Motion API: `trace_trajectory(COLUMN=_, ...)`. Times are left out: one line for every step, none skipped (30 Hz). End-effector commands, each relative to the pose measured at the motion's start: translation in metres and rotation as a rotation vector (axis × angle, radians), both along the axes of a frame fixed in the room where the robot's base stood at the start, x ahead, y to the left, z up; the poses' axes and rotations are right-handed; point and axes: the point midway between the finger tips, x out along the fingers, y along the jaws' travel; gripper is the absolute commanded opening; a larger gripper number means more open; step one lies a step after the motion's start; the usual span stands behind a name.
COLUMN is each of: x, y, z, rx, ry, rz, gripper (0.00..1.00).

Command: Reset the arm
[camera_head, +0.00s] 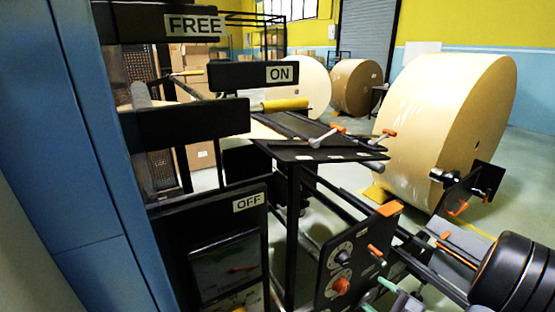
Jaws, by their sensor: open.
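My gripper (378,296) is at the bottom edge, right of centre. Two small green fingertips show, apart from each other, with a grey body behind them that is partly cut off by the frame. It is open, and I see nothing held between the tips. It appears in front of the lower part of a dark control panel (336,262) with a red knob and an orange corner. I cannot tell whether it touches the panel. A black rounded part with an orange ring at the lower right looks like my arm.
A black machine frame with FREE, ON and OFF labels (248,203) stands at left beside a blue cabinet (75,150). A black table (318,150) with orange-tipped levers is central. A large kraft roll (440,120) stands at right, with more rolls behind. Grey floor shows beyond.

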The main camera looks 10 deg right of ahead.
Motion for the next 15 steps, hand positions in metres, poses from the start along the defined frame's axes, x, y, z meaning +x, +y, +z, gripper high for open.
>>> trace_trajectory(x=0.002, y=0.019, z=0.027, rx=-0.043, ry=0.016, rz=0.100, gripper=0.70)
trace_trajectory(x=0.001, y=0.032, z=0.039, rx=-0.077, ry=0.033, rz=0.172, gripper=0.70)
trace_trajectory(x=-0.001, y=0.053, z=0.057, rx=-0.136, ry=0.063, rz=0.287, gripper=0.70)
trace_trajectory(x=-0.005, y=0.069, z=0.072, rx=-0.192, ry=0.088, rz=0.384, gripper=0.70)
trace_trajectory(x=-0.010, y=0.085, z=0.086, rx=-0.257, ry=0.115, rz=0.481, gripper=0.70)
trace_trajectory(x=-0.019, y=0.102, z=0.103, rx=-0.354, ry=0.149, rz=0.604, gripper=0.70)
trace_trajectory(x=-0.026, y=0.113, z=0.115, rx=-0.435, ry=0.173, rz=0.694, gripper=0.70)
trace_trajectory(x=-0.033, y=0.121, z=0.126, rx=-0.520, ry=0.194, rz=0.773, gripper=0.70)
trace_trajectory(x=-0.041, y=0.129, z=0.141, rx=-0.640, ry=0.217, rz=0.868, gripper=0.70)
trace_trajectory(x=-0.047, y=0.133, z=0.152, rx=-0.735, ry=0.229, rz=0.931, gripper=0.70)
trace_trajectory(x=-0.051, y=0.135, z=0.164, rx=-0.830, ry=0.236, rz=0.986, gripper=0.70)
trace_trajectory(x=-0.056, y=0.136, z=0.179, rx=-0.958, ry=0.240, rz=1.045, gripper=0.70)
trace_trajectory(x=-0.058, y=0.136, z=0.191, rx=-1.053, ry=0.237, rz=1.080, gripper=0.70)
trace_trajectory(x=-0.059, y=0.135, z=0.202, rx=-1.146, ry=0.230, rz=1.108, gripper=0.70)
trace_trajectory(x=-0.059, y=0.134, z=0.218, rx=-1.264, ry=0.215, rz=1.134, gripper=0.70)
